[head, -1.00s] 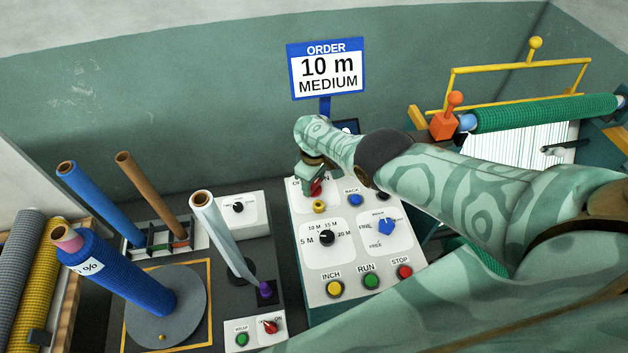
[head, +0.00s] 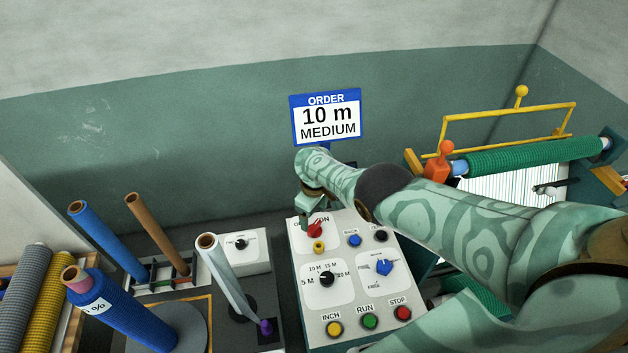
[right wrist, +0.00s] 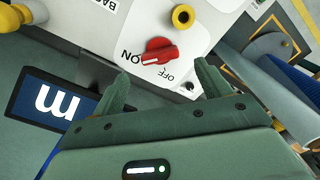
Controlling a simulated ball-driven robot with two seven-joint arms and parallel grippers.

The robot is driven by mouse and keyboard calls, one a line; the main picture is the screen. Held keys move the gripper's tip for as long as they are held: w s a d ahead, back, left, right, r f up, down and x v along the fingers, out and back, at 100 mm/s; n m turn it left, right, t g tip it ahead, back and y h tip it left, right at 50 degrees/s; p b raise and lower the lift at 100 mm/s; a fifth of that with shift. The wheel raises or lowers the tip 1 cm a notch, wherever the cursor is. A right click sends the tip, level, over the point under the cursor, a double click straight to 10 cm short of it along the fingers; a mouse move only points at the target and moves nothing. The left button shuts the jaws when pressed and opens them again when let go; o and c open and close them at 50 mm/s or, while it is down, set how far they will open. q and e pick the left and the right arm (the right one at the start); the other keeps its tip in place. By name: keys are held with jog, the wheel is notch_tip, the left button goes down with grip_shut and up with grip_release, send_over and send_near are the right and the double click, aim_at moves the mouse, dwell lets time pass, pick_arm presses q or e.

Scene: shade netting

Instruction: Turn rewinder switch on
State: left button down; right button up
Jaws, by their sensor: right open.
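The red rotary switch (head: 314,230) sits at the top of the white control panel (head: 313,300), under OFF and ON labels. In the right wrist view the red switch (right wrist: 158,52) lies between and beyond my fingertips, apart from them. Its handle appears to lie with one end toward ON; OFF is off its side. My right gripper (head: 305,218) is at the panel's top left, just beside the switch, and partly covers the OFF label. In the right wrist view the right gripper (right wrist: 162,76) is open and empty. My left gripper is not in view.
The panel also carries a yellow knob (head: 319,247), a blue BACK button (head: 353,240), a black dial (head: 327,279), a blue selector (head: 384,267), and INCH, RUN and STOP buttons. A sign (head: 326,117) reads 10 m MEDIUM. Tubes stand at left.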

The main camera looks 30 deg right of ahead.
notch_tip(320, 180, up, 4)
jog(key=p, duration=0.1)
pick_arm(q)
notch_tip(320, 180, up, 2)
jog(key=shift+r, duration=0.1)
pick_arm(e)
notch_tip(320, 180, up, 7)
send_over(313, 225)
jog(key=shift+s+d, duration=0.1)
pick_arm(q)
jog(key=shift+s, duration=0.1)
